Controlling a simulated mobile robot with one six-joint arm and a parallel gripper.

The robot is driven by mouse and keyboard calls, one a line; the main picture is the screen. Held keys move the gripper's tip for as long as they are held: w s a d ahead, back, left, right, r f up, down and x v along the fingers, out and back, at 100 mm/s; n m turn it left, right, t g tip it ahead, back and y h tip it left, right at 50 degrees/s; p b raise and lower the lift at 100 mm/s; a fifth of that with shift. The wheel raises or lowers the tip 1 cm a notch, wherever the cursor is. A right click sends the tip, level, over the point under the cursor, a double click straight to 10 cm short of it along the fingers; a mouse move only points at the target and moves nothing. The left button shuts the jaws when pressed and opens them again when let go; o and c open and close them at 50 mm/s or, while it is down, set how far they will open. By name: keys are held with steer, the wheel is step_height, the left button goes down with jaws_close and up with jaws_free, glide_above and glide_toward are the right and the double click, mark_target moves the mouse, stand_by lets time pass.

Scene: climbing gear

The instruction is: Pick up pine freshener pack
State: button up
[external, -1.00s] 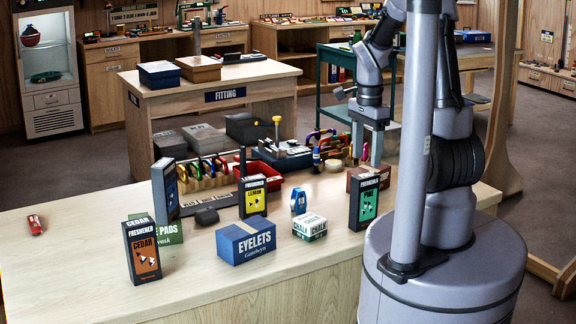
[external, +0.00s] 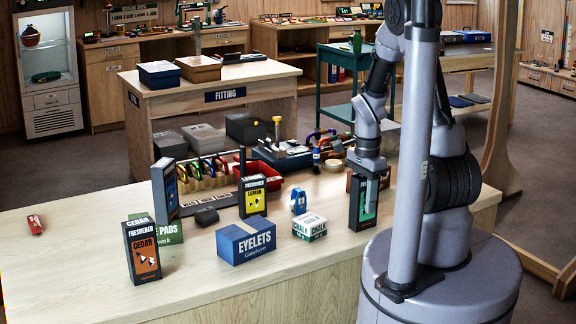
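The pine freshener pack (external: 356,211) is a dark upright box with a green label. It stands on the wooden counter just left of my column. My gripper (external: 371,195) points down at the pack, and a finger lies across its front, covering most of the green label and the PINE lettering. The far finger is hidden, so I cannot tell whether the fingers have closed on the pack. The pack's base appears to rest on the counter.
A chalk box (external: 310,227), a blue tape roll (external: 298,201) and an eyelets box (external: 246,243) stand left of the pack. The lemon pack (external: 253,197) and cedar pack (external: 142,251) stand further left. A brown box (external: 351,181) is close behind.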

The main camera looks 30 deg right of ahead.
jaws_close()
steer(key=shift+r, duration=0.1)
